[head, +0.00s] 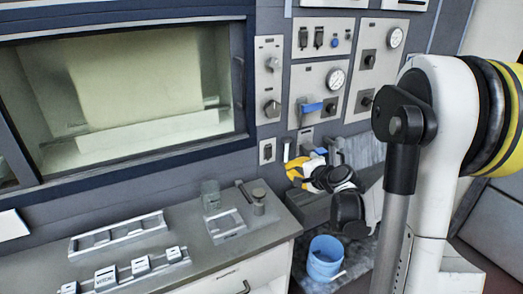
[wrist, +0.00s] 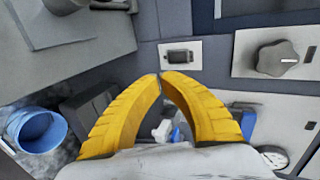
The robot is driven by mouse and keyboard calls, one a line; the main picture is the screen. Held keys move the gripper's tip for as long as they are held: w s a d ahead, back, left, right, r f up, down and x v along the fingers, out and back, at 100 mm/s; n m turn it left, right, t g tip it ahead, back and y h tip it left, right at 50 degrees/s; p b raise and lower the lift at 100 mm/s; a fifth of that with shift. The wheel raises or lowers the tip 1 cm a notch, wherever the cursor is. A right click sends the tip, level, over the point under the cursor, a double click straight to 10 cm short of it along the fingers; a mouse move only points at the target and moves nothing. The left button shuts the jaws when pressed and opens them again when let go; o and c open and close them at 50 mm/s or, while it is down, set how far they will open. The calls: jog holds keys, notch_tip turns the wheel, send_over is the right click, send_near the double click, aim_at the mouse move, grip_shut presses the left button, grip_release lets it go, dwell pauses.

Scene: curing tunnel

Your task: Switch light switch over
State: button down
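The light switch is a small pale plate with a dark rocker (head: 267,151), low on the grey wall beside the window's lower right corner. In the wrist view the switch (wrist: 181,55) lies just beyond my fingertips, slightly right of them. My gripper (head: 289,168) has yellow fingers and is to the right of and a little below the switch in the head view. In the wrist view the tips of my gripper (wrist: 161,76) meet, with nothing between them. A gap seems to remain between tips and switch; contact cannot be told. Which way the rocker is tipped is too small to tell.
A panel with a rotary knob (wrist: 278,58) is right of the switch in the wrist view. Blue-handled valve gear (head: 312,107) is above my gripper. A counter (head: 150,215) with a glass jar (head: 210,195) is at lower left. A blue bucket (head: 325,258) stands below.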

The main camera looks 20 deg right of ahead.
jog(key=shift+w+d+f+m, duration=0.1)
jog(key=shift+w+d+m, duration=0.15)
jog(key=shift+d, duration=0.35)
jog(key=b, duration=0.4)
send_near(269, 159)
jog(key=x, duration=0.5)
jog(key=shift+d+f, duration=0.1)
jog(key=shift+f, duration=0.25)
jog(key=shift+w, duration=0.6)
jog(key=shift+r, duration=0.1)
jog(key=shift+w, duration=0.1)
